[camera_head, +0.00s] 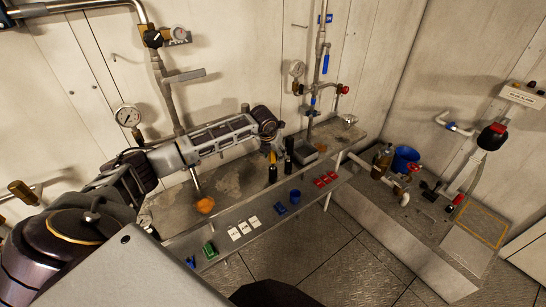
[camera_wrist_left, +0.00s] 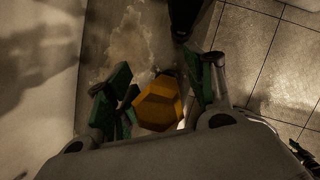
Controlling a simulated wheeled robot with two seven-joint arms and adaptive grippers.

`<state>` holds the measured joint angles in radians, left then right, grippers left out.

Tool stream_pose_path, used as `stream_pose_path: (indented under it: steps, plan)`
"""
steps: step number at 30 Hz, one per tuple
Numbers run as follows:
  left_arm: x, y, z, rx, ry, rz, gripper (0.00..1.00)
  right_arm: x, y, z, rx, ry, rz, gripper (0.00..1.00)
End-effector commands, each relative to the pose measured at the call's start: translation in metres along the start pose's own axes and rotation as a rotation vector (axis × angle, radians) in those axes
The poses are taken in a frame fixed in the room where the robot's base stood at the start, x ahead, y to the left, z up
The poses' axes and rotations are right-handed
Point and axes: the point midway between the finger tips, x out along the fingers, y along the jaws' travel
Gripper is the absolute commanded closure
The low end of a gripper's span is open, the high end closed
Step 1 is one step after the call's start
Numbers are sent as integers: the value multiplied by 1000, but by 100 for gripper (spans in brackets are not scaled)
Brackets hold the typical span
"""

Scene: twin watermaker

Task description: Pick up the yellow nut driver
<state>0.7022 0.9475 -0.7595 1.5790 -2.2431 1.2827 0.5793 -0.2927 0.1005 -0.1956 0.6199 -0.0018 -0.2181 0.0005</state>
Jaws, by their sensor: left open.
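The yellow nut driver (camera_head: 273,158) stands at the back of the narrow shelf, its yellow part showing just below my left gripper (camera_head: 273,142). In the left wrist view its faceted yellow end (camera_wrist_left: 158,104) lies between the two green-padded fingers of my left gripper (camera_wrist_left: 160,95). The fingers are open and spread to either side of it; I cannot tell whether either one touches it. The lower part of the driver is hidden in the wrist view. My right gripper is not in view.
A black-handled tool (camera_head: 289,156) stands just right of the driver; a dark shape (camera_wrist_left: 185,18) shows near the fingers. Pipes and gauges line the wall behind.

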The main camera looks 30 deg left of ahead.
Motion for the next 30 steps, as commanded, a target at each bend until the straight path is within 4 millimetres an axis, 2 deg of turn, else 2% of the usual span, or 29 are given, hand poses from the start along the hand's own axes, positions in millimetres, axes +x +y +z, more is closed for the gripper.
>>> stream_pose_path:
  steps: [16, 27, 30]
  plan:
    - [4, 0, 0, 1, 0, 1, 46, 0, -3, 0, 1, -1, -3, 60]
    - [4, 0, 0, 1, 0, 1, 93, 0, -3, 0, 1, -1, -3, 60]
    - [4, 0, 0, 1, -1, 1, 93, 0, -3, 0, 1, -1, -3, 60]
